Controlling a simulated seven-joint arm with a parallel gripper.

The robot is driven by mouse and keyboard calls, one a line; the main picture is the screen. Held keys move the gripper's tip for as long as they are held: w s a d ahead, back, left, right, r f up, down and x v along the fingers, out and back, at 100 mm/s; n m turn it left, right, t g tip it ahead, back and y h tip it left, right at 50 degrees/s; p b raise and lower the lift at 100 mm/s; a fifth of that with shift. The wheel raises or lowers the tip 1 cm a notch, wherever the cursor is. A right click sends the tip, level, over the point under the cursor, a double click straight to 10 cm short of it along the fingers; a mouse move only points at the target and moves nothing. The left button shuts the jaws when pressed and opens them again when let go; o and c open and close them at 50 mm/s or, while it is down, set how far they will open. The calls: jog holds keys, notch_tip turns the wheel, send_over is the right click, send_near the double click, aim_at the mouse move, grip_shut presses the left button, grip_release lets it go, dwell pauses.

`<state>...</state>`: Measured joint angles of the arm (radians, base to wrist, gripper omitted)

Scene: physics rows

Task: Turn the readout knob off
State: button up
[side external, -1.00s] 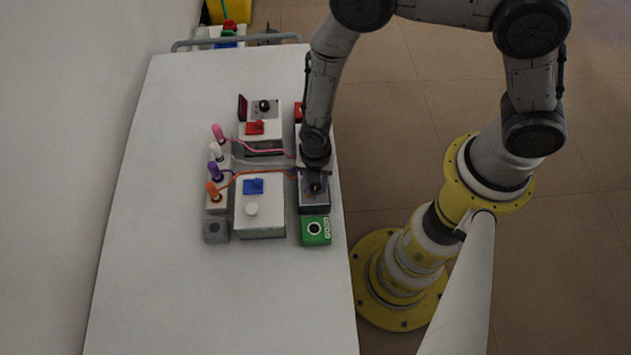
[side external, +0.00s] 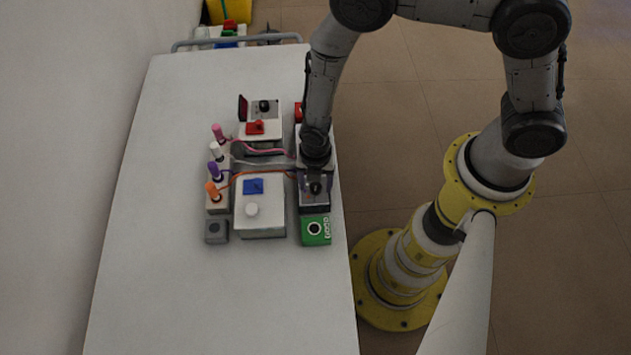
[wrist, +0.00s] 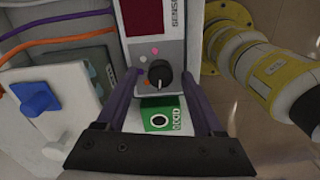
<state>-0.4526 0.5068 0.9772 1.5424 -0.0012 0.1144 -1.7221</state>
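My gripper (wrist: 159,80) is open, with one purple finger on each side of the knob and a visible gap on both sides. In the side external view my gripper (side external: 315,178) points down over the box, and the dark knob (side external: 316,188) shows just in front of it. My wrist hides the display there.
A green box (side external: 316,230) with a round black button stands just in front. A white box with a blue switch (side external: 253,186) and white knob is at left. Orange and purple cables (wrist: 60,35) run in from coloured plugs. The front of the table (side external: 220,300) is clear.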

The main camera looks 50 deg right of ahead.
aim_at(316, 186)
notch_tip(316, 186, up, 14)
dwell(0.6)
jog(key=shift+f, duration=0.1)
